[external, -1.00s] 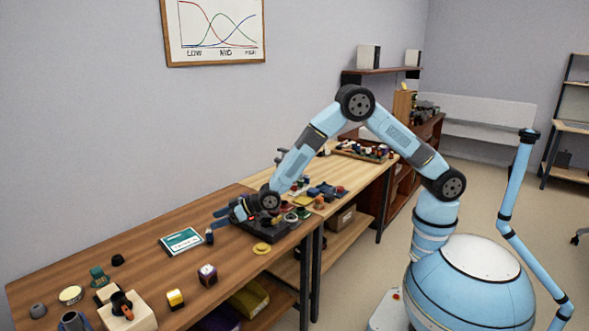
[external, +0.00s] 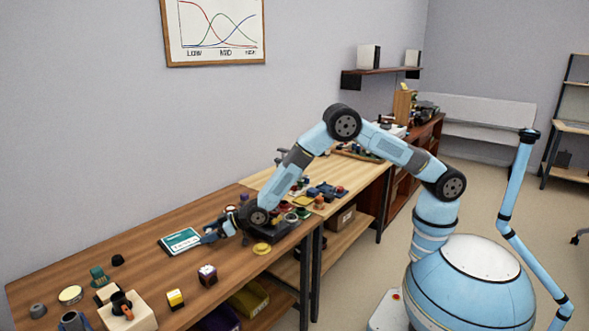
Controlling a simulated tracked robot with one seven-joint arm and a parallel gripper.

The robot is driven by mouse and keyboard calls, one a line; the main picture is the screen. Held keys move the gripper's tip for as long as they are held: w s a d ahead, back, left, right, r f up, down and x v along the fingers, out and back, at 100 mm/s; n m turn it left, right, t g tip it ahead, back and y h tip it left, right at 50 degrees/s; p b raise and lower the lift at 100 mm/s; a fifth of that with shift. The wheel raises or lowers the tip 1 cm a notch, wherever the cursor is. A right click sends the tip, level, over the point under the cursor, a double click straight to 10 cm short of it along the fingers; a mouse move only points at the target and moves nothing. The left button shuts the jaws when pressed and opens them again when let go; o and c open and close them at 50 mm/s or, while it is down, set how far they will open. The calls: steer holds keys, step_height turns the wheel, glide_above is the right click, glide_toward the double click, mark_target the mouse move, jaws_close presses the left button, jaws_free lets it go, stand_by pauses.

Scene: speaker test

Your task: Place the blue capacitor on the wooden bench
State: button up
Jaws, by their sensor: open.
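The wooden bench (external: 140,272) runs along the wall in the external view, with a brown plank top. My gripper (external: 208,236) is open and low over the bench, just right of a teal and white card (external: 181,241). A small dark blue upright piece, which may be the blue capacitor, showed at this spot a second ago. It is now hidden at or behind my gripper, and I cannot tell whether it is between the fingers or touching them.
A dark tray (external: 275,231) lies under my forearm, with a yellow disc (external: 262,248) beside it. A dark cube (external: 207,274), a yellow-black piece (external: 175,298) and a wooden block (external: 128,314) stand toward the front. The bench middle left of the card is mostly clear.

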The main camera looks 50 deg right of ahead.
steer(key=shift+c, duration=0.2)
steer(key=c, duration=1.1)
